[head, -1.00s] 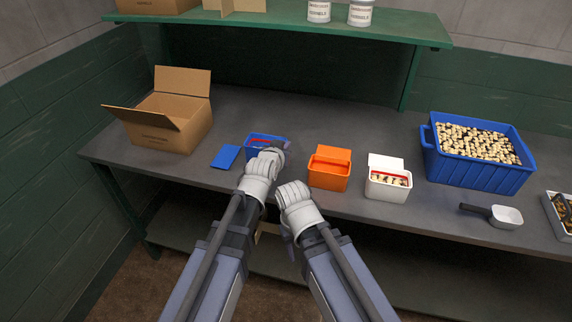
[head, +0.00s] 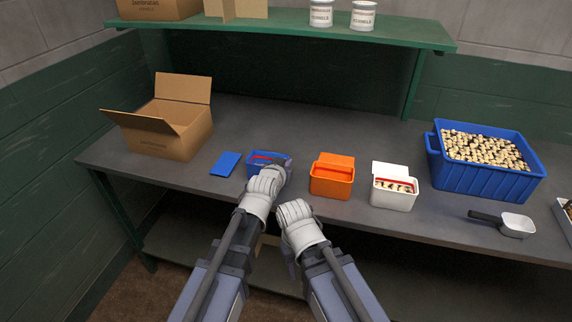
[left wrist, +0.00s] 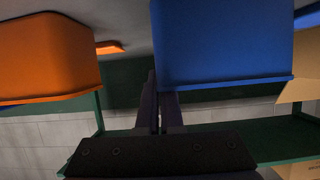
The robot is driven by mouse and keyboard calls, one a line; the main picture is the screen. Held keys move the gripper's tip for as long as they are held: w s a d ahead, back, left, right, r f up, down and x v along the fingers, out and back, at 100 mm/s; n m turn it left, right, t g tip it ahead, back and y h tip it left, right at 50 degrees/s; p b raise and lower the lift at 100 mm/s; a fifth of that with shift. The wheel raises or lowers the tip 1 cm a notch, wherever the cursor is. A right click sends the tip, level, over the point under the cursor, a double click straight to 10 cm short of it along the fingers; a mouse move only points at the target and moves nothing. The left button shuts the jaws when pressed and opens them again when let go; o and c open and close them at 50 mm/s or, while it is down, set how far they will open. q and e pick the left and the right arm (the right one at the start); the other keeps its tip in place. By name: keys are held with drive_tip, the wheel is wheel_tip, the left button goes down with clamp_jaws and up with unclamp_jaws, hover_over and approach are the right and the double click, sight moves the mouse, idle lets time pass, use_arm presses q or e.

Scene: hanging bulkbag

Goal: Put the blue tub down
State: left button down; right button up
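The blue tub (head: 257,167) is open, with a red line inside, near the table's front edge in the head view. My left gripper (head: 281,167) is at its right side, shut on the rim wall. In the left wrist view the tub (left wrist: 225,40) fills the upper right, and the left gripper's fingers (left wrist: 159,105) are close together at its edge. I cannot tell whether the tub's base touches the table. The blue lid (head: 226,164) lies flat left of the tub. My right gripper (head: 291,258) hangs low before the table edge, with its fingers unclear.
The orange tub (head: 331,182) and white tub (head: 394,196) stand right of the blue tub. An open carton (head: 165,140) stands at the left. A large blue crate (head: 480,180) and a scoop (head: 515,225) are at the right. The grey table (head: 300,130) is clear behind the tubs.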

use_arm(q)
drive_tip(key=c, duration=1.1)
unclamp_jaws()
drive_tip(key=shift+r, duration=0.1)
use_arm(e)
drive_tip(key=shift+r, duration=0.1)
